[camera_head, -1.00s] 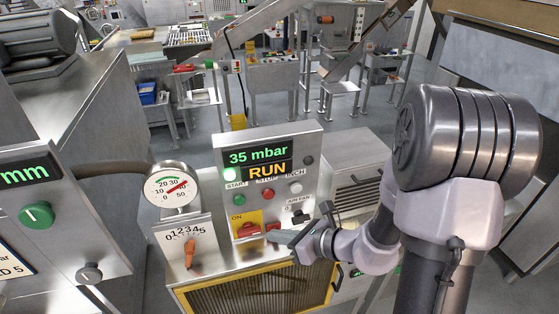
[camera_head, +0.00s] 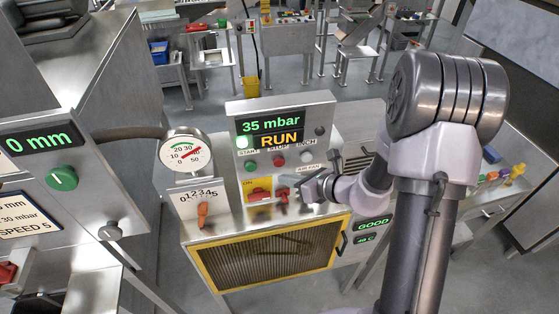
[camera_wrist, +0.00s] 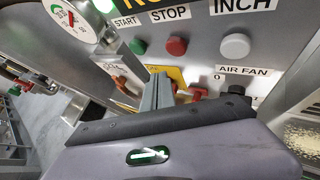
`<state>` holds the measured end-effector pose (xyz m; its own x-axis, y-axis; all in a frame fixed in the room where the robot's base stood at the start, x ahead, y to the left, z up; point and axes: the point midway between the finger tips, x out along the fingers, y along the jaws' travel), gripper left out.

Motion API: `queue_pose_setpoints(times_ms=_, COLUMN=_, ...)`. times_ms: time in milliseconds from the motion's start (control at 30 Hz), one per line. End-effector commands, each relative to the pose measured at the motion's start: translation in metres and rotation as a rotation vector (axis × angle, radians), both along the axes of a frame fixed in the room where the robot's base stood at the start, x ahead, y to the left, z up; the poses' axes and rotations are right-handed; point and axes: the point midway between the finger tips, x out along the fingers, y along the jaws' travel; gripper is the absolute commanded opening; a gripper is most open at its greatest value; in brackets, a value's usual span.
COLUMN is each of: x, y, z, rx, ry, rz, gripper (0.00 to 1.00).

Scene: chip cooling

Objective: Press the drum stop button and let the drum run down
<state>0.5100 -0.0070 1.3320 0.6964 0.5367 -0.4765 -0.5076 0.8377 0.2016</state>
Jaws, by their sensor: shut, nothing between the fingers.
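The control panel (camera_head: 318,112) stands upright on the steel cabinet, its display reading 35 mbar and RUN in the head view. The red STOP button (camera_head: 279,161) sits between the green START button (camera_head: 250,165) and the white INCH button (camera_head: 307,157). In the wrist view the red STOP button (camera_wrist: 176,46) shows clear and uncovered. My gripper (camera_head: 275,181) is shut and empty, in front of the panel and below the STOP button. In the wrist view its fingers (camera_wrist: 157,88) point up at the panel, apart from the button as far as I can tell.
A red switch (camera_head: 259,194) on a yellow plate sits left of my fingers. The AIR FAN knob (camera_wrist: 237,90) is to their right. A round gauge (camera_head: 186,152) and a lever dial (camera_head: 202,209) stand at left. A yellow-framed mesh (camera_head: 268,260) is below.

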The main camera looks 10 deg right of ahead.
Motion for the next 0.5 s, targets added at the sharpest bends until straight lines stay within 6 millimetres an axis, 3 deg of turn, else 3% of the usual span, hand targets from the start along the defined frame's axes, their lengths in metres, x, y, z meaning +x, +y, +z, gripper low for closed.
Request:
queue_pose_setpoints(times_ms=200, x=0.022, y=0.000, z=0.000, rx=-0.001, ry=-0.001, rz=0.000, gripper=0.00)
queue_pose_setpoints(times_ms=500, x=0.028, y=0.000, z=0.000, rx=0.001, ry=0.001, rz=0.000, gripper=0.00)
